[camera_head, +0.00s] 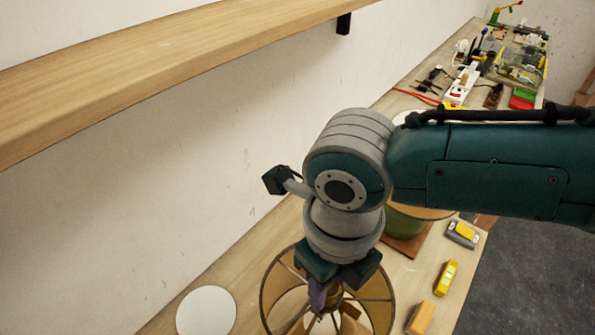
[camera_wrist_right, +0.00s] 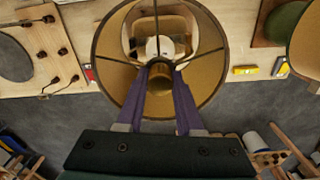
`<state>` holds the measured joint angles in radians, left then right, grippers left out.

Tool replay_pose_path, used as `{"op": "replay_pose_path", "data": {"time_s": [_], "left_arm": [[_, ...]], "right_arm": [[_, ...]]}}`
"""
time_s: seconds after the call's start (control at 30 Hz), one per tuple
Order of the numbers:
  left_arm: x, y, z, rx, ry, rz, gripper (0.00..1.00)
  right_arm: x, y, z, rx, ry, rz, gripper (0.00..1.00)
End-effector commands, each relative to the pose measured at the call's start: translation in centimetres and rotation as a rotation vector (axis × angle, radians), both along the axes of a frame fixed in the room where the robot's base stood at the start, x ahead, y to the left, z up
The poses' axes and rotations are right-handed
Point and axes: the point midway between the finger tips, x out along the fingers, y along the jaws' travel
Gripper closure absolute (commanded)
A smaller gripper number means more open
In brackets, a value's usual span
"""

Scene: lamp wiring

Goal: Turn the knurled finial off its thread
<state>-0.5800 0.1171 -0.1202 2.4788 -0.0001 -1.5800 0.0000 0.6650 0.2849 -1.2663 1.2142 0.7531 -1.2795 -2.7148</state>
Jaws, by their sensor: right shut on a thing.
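The lampshade (camera_head: 272,279), a tan drum with dark rim and spokes, stands at the bottom centre of the head view. It also shows in the wrist view (camera_wrist_right: 112,75), seen from above. My right gripper (camera_head: 318,300) points down into the open top of the shade. In the wrist view its two purple fingers (camera_wrist_right: 161,68) close in at the shade's hub, shut on the small brass finial (camera_wrist_right: 161,66). The finial is mostly hidden between the fingertips, so its thread cannot be seen. My left gripper is in neither view.
A white disc (camera_head: 206,311) lies left of the shade. A yellow level (camera_head: 446,276) and a wooden block (camera_head: 420,318) lie to the right, near the bench edge. A green-bodied thing (camera_head: 404,222) stands behind my arm. A wooden shelf (camera_head: 150,75) runs above on the wall.

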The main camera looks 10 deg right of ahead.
Motion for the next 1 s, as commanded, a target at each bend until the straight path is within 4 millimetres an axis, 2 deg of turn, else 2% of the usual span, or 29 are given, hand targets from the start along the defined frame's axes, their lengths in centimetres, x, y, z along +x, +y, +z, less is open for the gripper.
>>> {"op": "replay_pose_path", "data": {"time_s": [0.5,1.0], "left_arm": [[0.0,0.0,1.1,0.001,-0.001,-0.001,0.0],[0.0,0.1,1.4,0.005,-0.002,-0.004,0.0]], "right_arm": [[0.0,0.0,1.2,0.0,-0.001,-0.005,1.0],[0.0,0.0,1.5,0.0,-0.001,-0.006,1.0]]}}
